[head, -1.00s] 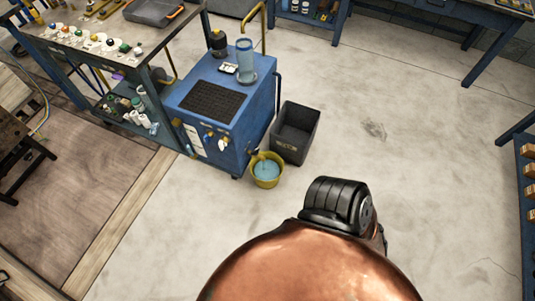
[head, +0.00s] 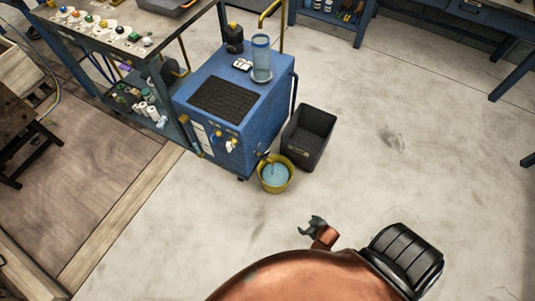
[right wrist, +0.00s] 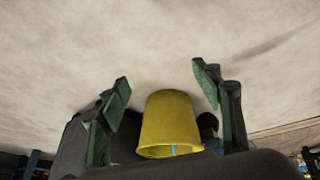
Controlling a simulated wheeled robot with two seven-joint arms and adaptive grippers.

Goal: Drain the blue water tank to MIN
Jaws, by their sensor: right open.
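The blue tank (head: 262,120) is a boxy cabinet with a black grille on top. A clear bluish cylinder (head: 261,62) stands on it; its water level and any MIN mark are too small to read. A small tap (head: 265,156) sits low at its front corner. Below the tap a yellow bucket (head: 288,181) holds light-blue water, and a thin stream seems to fall into it. My right gripper (head: 314,222) is open and empty, to the lower right of the bucket. In the right wrist view the bucket (right wrist: 171,120) appears upside down beyond the spread fingers (right wrist: 161,80). My left gripper is out of view.
A dark grey bin (head: 312,135) stands on the floor right of the tank, close to the bucket. A workbench (head: 150,20) with bottles on its lower shelf adjoins the tank at left. The concrete floor (head: 400,180) to the right is clear.

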